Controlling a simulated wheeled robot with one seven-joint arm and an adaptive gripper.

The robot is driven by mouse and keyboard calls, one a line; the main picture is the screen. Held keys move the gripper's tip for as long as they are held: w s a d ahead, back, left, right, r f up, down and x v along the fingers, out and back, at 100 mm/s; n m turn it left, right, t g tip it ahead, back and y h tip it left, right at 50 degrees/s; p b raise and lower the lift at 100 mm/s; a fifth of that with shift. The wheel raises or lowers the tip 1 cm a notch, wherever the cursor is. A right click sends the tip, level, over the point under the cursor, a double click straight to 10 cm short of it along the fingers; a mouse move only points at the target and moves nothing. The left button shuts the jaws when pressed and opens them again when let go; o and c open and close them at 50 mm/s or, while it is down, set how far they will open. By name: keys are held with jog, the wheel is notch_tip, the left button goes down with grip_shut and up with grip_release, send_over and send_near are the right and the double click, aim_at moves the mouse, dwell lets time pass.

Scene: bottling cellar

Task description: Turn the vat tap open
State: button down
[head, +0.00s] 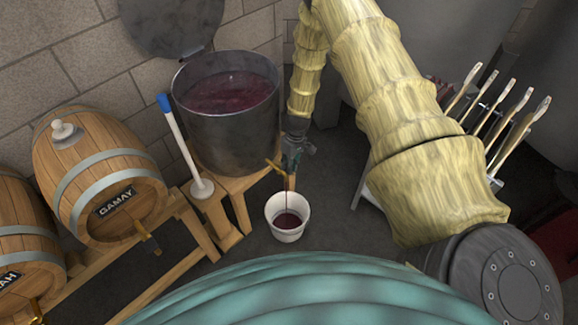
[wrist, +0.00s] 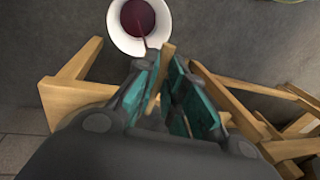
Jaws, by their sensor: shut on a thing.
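The vat (head: 225,125) is a grey metal drum of dark red wine on a wooden stand, its lid raised. The brass-coloured vat tap (head: 275,165) sticks out low on its right side. My gripper (head: 290,158) is at the tap, shut on it; the fingers hide part of it. In the wrist view my gripper (wrist: 168,85) shows teal finger pads, and the grip itself is mostly hidden. A thin red stream falls from the tap into a white bucket (head: 288,232) with red liquid inside. The bucket also shows in the wrist view (wrist: 122,38).
Wooden barrels (head: 105,170) lie on a rack at the left. A blue-handled plunger-like tool (head: 180,137) leans beside the vat. A rack with several pale handles (head: 500,112) stands at the right. The floor right of the bucket is clear.

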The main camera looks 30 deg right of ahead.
jog(key=shift+d, duration=0.1)
jog(key=c, duration=1.5)
grip_release()
notch_tip(320, 180, up, 12)
jog(key=d, duration=0.2)
jog(key=shift+w+f, duration=0.2)
jog(key=shift+w, duration=0.1)
jog(key=shift+d, duration=0.1)
